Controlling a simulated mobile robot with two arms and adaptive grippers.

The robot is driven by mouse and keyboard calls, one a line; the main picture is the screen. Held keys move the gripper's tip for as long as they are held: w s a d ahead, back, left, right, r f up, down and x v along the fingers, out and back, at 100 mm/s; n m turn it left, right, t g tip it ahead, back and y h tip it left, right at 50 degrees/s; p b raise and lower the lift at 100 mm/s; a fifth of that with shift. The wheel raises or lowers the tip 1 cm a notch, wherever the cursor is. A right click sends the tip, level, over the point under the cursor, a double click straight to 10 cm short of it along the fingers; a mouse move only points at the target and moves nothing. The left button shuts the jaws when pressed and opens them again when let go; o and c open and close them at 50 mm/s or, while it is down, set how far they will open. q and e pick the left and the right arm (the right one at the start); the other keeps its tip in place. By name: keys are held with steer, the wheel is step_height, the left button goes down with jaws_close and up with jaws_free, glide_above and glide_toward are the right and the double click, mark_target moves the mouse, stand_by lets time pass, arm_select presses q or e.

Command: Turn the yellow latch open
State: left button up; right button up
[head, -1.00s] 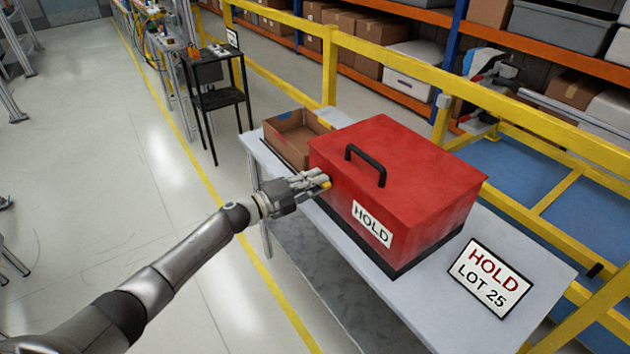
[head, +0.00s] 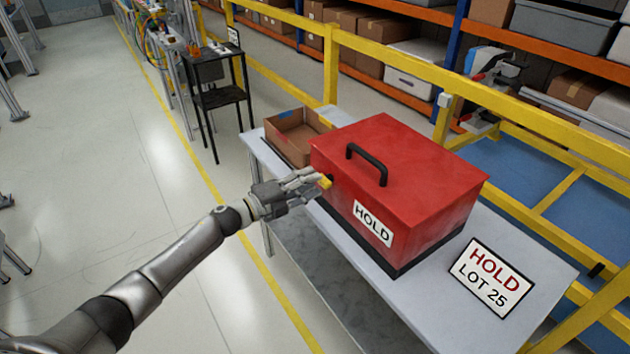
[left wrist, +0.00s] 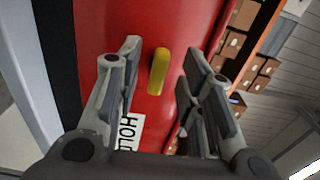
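The yellow latch (head: 325,182) is on the left front face of the red case (head: 425,165). In the left wrist view the latch (left wrist: 158,71) is a rounded bar, nearly upright in the picture and slightly tilted. My left gripper (head: 316,181) is at the latch, and its fingers partly cover it in the head view. In the left wrist view its two fingers (left wrist: 163,53) stand apart on either side of the latch, with gaps visible on both sides. My right gripper is not in view.
The case has a black handle (head: 368,163) on top and stands on a grey table (head: 400,305). An open cardboard box (head: 292,135) sits behind it. A HOLD LOT 25 sign (head: 490,277) lies to the right. A yellow railing (head: 400,62) runs behind the table.

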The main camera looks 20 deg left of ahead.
arm_select(q)
steer(key=v, duration=0.9)
steer(key=shift+s+a, duration=0.25)
steer(key=shift+s, duration=0.05)
